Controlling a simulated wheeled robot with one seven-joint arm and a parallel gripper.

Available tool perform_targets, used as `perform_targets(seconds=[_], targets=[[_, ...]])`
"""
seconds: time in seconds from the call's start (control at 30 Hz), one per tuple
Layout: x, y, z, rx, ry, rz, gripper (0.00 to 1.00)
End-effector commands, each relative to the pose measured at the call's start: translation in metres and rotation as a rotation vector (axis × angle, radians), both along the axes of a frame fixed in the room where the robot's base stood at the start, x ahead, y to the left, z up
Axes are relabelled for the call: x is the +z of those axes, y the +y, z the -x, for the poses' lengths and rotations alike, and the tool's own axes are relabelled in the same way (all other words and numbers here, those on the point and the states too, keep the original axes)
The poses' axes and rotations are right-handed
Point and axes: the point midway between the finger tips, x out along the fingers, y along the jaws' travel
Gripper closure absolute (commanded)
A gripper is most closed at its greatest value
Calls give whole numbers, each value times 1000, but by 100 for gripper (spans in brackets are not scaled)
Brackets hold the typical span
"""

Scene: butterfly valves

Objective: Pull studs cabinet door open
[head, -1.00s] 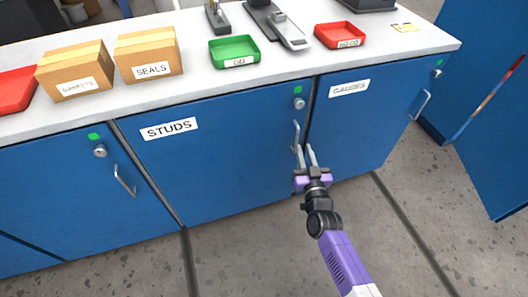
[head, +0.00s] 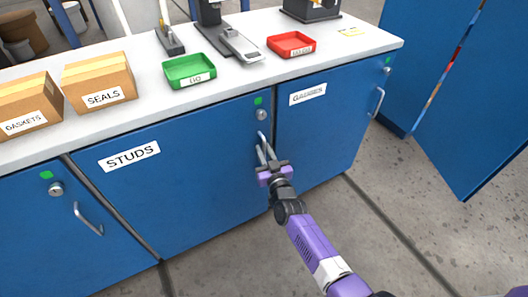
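The blue studs cabinet door (head: 180,195) carries a white "STUDS" label (head: 130,156) and looks closed, flush with its neighbours. Its metal bar handle (head: 262,138) stands upright near the door's right edge, below a round lock (head: 261,115) and a green tag (head: 258,101). My gripper (head: 266,157) is in front of this handle, its two fingers reaching up to it. The fingers overlap the lower part of the handle and partly hide it. I cannot tell whether they are apart or closed around the bar.
The gauges door (head: 325,125) is to the right, with its own handle (head: 377,103). The left door's handle (head: 88,219) is at lower left. The white counter (head: 215,105) above holds boxes, a green tray (head: 190,71) and a red tray (head: 291,44). The floor in front is free.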

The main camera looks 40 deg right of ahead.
Motion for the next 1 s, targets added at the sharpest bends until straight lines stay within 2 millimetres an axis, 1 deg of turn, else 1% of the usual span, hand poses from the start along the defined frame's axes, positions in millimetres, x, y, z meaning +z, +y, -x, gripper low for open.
perform_targets(seconds=[0.1,0.17,0.2,0.23,1.0], targets=[[0,0,0,0,0,0,81],[0,0,0,0,0,0,90],[0,0,0,0,0,0,98],[0,0,0,0,0,0,100],[1,0,0,0,-1,0,100]])
